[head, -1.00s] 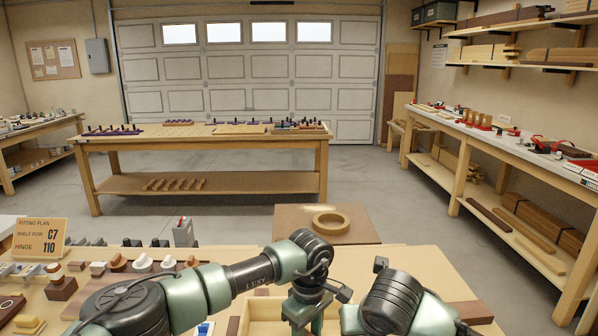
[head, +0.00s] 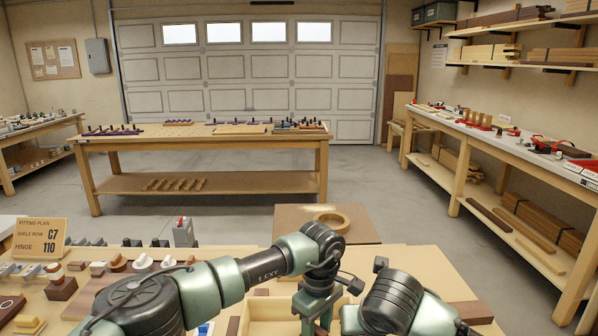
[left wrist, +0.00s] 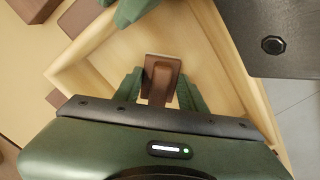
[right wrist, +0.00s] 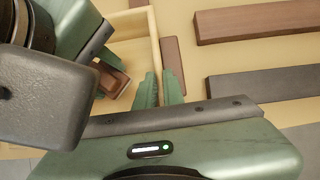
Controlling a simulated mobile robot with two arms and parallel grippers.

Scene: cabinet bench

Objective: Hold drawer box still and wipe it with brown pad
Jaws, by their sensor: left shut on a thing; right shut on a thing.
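The drawer box (head: 248,310) is a pale, open wooden box on the bench, partly hidden behind my arms in the head view. The left wrist view shows its floor and walls (left wrist: 215,50). My left gripper (left wrist: 158,92) is shut on the handle of the brown pad (left wrist: 152,64), inside the box. The pad also shows in the right wrist view (right wrist: 112,80), partly covered by my left gripper. Whether it touches the floor is hard to tell. My right gripper (right wrist: 159,88) is shut on a side wall of the drawer box (right wrist: 154,45), one finger on each side.
Dark and brown bars (right wrist: 265,20) lie on the bench right of the box. To the left stand a fitting plan sign (head: 40,238) and several knobs and handles (head: 115,263).

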